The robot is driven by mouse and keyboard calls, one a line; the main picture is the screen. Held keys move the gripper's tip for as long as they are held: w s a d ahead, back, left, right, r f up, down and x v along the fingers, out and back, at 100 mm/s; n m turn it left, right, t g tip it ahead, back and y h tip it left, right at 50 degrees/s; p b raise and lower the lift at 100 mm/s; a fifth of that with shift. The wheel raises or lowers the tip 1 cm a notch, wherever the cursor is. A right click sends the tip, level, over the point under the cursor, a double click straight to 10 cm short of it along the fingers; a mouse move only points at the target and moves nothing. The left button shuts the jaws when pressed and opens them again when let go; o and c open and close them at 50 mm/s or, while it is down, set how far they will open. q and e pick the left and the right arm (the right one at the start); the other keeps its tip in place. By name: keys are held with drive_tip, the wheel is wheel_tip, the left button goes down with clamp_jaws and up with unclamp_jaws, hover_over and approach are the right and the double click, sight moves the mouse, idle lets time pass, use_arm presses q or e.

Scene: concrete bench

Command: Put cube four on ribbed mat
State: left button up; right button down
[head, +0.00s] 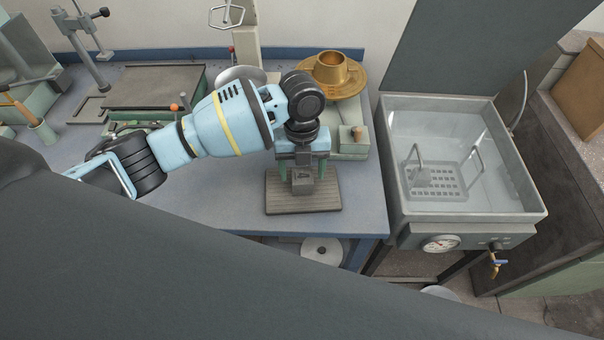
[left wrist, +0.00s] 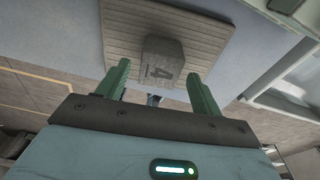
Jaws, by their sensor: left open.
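Cube four (head: 302,182) is a small grey block with a dark 4 on it. It rests on the ribbed mat (head: 305,202), a grey-brown ridged square near the front edge of the bench. In the left wrist view the cube (left wrist: 163,62) sits on the mat (left wrist: 120,30) with its 4 facing the camera. My left gripper (head: 302,175) is open, with one green finger on either side of the cube. In the left wrist view the fingers (left wrist: 158,90) stand apart, with gaps between them and the cube. My right gripper is not in view.
A brass bowl-shaped piece (head: 331,70) on a round brass plate stands behind the mat. A water bath with a perforated rack (head: 437,180) and gauge stands to the right. The bench surface (head: 230,200) left of the mat is clear.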

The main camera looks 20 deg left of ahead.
sight(302, 171)
use_arm(q)
wheel_tip(302, 171, up, 10)
drive_tip(key=w, duration=0.1)
drive_tip(key=shift+a, duration=0.2)
